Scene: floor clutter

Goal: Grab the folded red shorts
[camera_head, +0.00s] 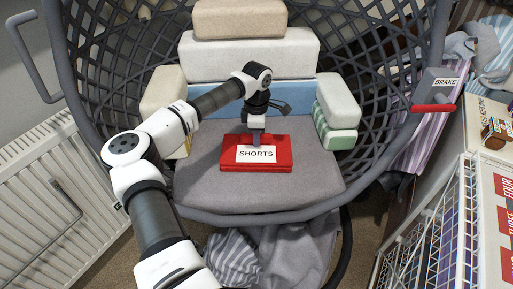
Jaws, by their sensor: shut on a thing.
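The folded red shorts (229,158) lie flat on the grey seat cushion of a basket-like chair, in the middle of the head view. A white label reading "SHORTS" faces me on them. My gripper (257,141) points down from above and is shut on the shorts at their middle, near the label's upper edge. The fingertips are small in this view, and how deep they grip cannot be seen. The shorts look level and appear to rest on the cushion.
The grey seat cushion (200,190) is clear around the shorts. Folded bundles (248,55) stand behind, with more at both sides. The dark woven basket rim surrounds the seat. A brake handle (433,105) and white wire rack (430,235) are right; a radiator (50,200) is left.

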